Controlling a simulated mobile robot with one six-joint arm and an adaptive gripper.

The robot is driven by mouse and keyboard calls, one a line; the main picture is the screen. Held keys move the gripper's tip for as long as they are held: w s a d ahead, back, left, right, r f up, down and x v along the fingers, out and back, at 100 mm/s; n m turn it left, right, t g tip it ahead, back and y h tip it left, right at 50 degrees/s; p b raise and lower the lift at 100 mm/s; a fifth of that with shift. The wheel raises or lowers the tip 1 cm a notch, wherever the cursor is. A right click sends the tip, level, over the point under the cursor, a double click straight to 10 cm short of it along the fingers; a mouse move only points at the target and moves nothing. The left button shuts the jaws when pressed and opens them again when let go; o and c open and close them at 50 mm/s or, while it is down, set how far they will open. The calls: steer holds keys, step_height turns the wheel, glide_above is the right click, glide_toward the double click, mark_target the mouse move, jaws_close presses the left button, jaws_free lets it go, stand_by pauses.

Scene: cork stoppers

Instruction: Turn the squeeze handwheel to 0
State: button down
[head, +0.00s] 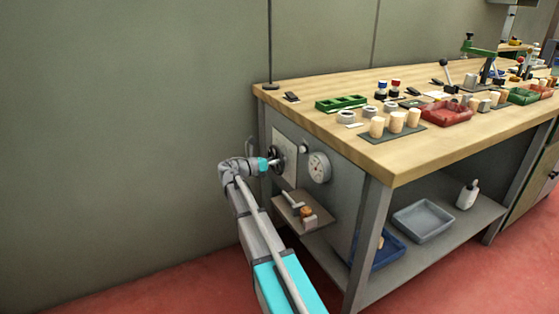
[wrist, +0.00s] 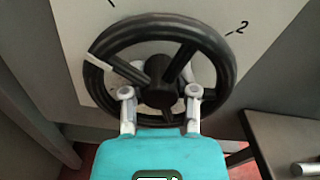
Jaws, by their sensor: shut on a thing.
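The squeeze handwheel is a black spoked wheel (wrist: 217,52) with a white mark (wrist: 98,62) at its left, upper side. Behind it is a pale plate (wrist: 262,22) with a "2" and a tick at upper right and part of another mark at the top left. No 0 shows. In the head view the handwheel (head: 278,153) is on the bench's left end, partly hidden by my gripper (head: 268,164). In the wrist view my gripper (wrist: 161,93) faces the wheel, with its fingers either side of the hub. It is shut on the wheel; the exact contact is unclear.
A round white gauge (head: 318,167) is right of the wheel. A small ledge (head: 291,206) with a few parts juts out below. The wooden bench top (head: 300,112) carries corks, trays and tools. A grey wall (head: 130,130) stands close on the left.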

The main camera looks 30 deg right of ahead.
steer(key=n, duration=0.6)
steer(key=shift+a, duration=0.1)
steer(key=n, duration=0.7)
stand_by(0.4)
steer(key=c, duration=0.7)
jaws_free()
steer(key=shift+o, duration=0.2)
steer(key=a, duration=1.2)
steer(key=shift+s, duration=0.25)
